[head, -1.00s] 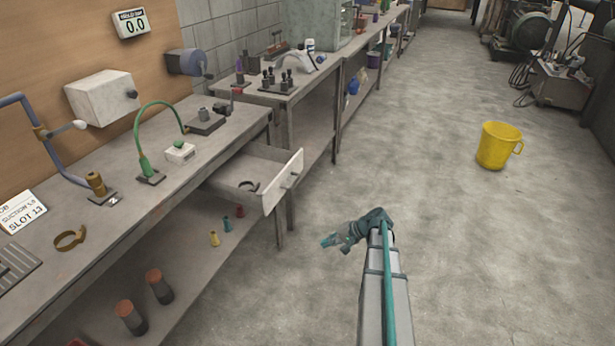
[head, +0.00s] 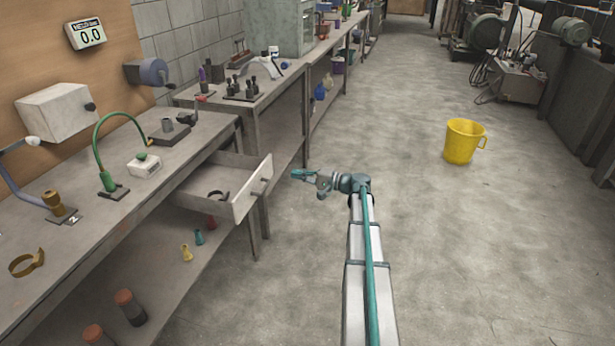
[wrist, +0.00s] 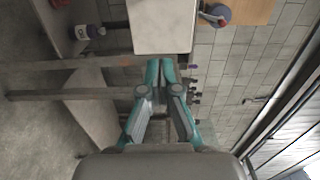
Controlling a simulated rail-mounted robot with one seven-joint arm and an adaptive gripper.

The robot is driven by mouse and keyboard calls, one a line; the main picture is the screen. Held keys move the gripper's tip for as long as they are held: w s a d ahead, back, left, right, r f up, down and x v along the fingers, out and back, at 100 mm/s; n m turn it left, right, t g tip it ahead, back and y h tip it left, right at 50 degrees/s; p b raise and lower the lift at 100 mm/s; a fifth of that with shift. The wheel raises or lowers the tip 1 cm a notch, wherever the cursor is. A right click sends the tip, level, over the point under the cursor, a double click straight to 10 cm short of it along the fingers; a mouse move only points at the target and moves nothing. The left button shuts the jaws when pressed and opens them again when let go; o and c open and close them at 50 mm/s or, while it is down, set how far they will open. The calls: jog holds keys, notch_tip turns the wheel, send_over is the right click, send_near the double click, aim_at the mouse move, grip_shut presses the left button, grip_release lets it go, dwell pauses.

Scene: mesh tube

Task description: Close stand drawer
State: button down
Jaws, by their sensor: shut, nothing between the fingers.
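The stand drawer (head: 252,190) sticks out of the workbench, open, with a pale front panel and a small dark knob. A dark curved piece lies inside it. My gripper (head: 294,174) is just right of the drawer front in the head view, pointing left towards it, with a visible gap between. In the wrist view the fingers (wrist: 165,72) are together and empty. A pale flat panel (wrist: 160,25) beyond the fingertips looks like the drawer front; its knob cannot be made out there.
The bench top (head: 130,200) holds a green hose lamp and small fixtures. Bottles and small coloured pieces stand on the shelf below the drawer. A second bench (head: 285,90) stands behind. A yellow bucket (head: 461,142) is on the right; the floor around my arm is clear.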

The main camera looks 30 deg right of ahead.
aim_at(270, 169)
jog(key=x, duration=0.8)
jog(key=shift+w+p, duration=0.1)
jog(key=shift+p, duration=0.2)
